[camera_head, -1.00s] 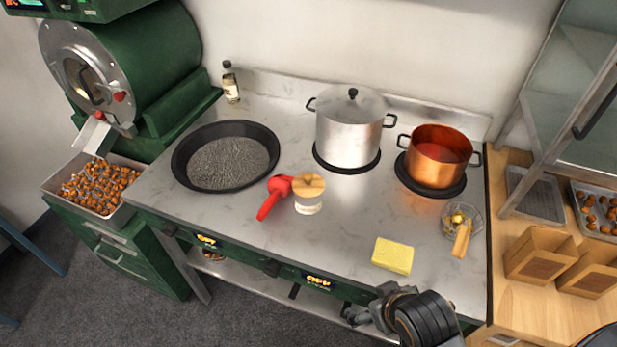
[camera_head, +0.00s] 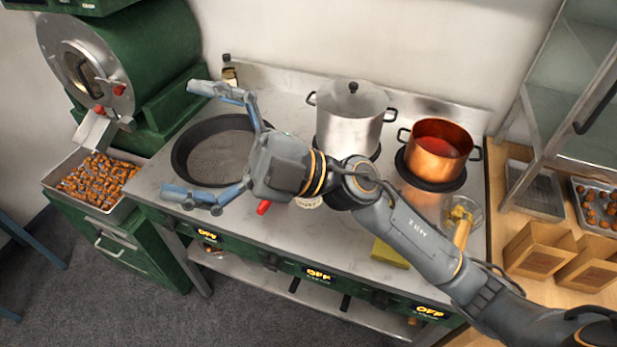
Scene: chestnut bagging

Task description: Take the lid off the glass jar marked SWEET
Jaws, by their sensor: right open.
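The jar (camera_head: 309,202) stands on the stove top and is almost wholly hidden behind my right arm; only a pale bit of its lower part shows. Its lid is hidden, and I cannot read its marking. My right gripper (camera_head: 189,139) is wide open and empty. Its fingers point left, over the black pan, and its palm is left of the jar. I cannot tell its height above the stove. My left gripper is not in view.
A black pan (camera_head: 183,168) lies left of the jar, with a red-handled tool (camera_head: 263,207) between them. A steel pot (camera_head: 345,133) and copper pot (camera_head: 437,152) stand behind. A yellow sponge (camera_head: 390,254) and a wire strainer (camera_head: 463,211) are partly hidden by my arm.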

